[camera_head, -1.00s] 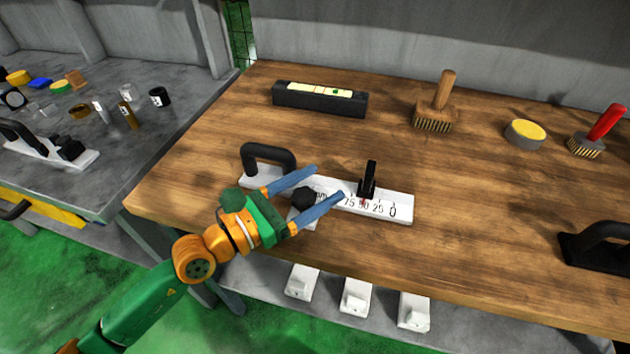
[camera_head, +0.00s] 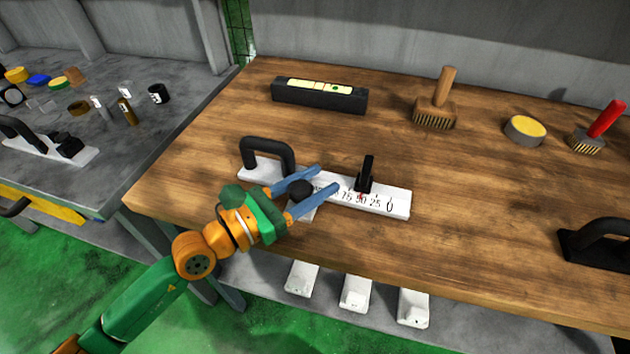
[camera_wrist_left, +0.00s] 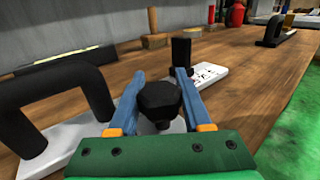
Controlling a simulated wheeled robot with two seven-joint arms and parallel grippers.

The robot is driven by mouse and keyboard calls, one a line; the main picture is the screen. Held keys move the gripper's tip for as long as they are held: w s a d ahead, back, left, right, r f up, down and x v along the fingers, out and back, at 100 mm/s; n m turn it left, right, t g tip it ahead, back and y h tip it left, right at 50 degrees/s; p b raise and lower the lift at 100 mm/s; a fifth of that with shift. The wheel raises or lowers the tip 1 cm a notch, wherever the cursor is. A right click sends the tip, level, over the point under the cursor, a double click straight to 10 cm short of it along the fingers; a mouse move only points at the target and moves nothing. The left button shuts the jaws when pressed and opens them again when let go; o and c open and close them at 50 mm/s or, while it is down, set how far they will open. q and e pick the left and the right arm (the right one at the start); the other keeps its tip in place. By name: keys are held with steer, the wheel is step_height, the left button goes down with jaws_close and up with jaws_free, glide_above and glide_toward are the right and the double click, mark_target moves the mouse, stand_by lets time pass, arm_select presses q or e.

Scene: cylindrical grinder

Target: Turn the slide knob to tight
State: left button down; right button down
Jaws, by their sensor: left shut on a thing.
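The slide knob (camera_head: 299,189) is a black knob at the front edge of a white scaled plate (camera_head: 399,204) on the wooden bench. In the left wrist view the knob (camera_wrist_left: 160,101) sits between the blue fingers of my left gripper (camera_wrist_left: 154,95). My left gripper (camera_head: 311,182) is shut on the knob, with the fingertips reaching past it over the plate. A black upright slider (camera_head: 366,173) with a red mark stands near the 50 on the scale. A black handle (camera_head: 268,155) rises from the plate's left end. My right gripper is not in view.
A black level (camera_head: 319,97), a wooden brush (camera_head: 435,110), a yellow-topped tin (camera_head: 526,131) and a red-handled brush (camera_head: 600,130) stand farther back. Another black handle (camera_head: 600,240) lies at the right. The wood (camera_head: 480,220) right of the plate is clear.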

mark_target(291, 198)
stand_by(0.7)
arm_select(q)
steer(key=shift+c, duration=1.7)
jaws_free()
steer(key=b+v, duration=0.3)
steer(key=v, duration=0.3)
steer(key=shift+s+a+f, duration=0.1)
steer(key=shift+a+f, duration=0.1)
steer(key=shift+a, duration=0.05)
steer(key=shift+s+a, duration=0.15)
steer(key=shift+a, duration=0.05)
steer(key=shift+s+r, duration=0.1)
steer(key=shift+r, duration=0.15)
